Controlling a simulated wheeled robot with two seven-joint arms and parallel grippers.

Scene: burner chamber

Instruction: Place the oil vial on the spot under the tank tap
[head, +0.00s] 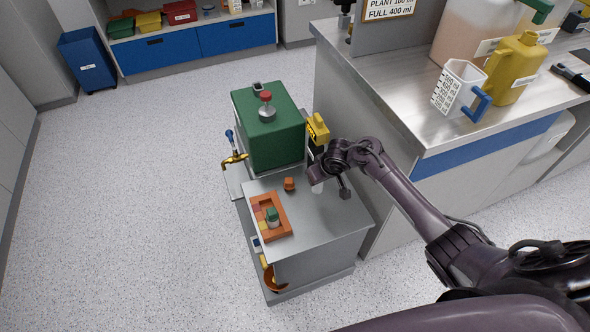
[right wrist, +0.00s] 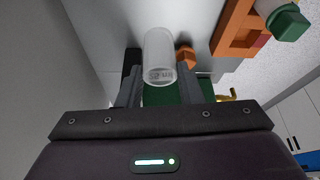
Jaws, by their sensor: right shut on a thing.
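My right gripper (head: 322,184) is above the grey cart top, to the right of the green tank (head: 262,140). In the right wrist view its fingers (right wrist: 160,85) are shut on a clear, frosted vial (right wrist: 160,55) with small dark print. The vial also shows as a pale shape under the gripper in the head view (head: 318,188). I cannot tell whether it touches the cart top. The brass tank tap (head: 235,159) with a blue lever sticks out on the tank's left side, over a narrow grey ledge (head: 235,183). No marked spot is clear there. My left gripper is not in view.
A yellow device (head: 317,130) stands beside the tank. The steel counter (head: 400,110) rises to the right. Floor left of the cart is clear.

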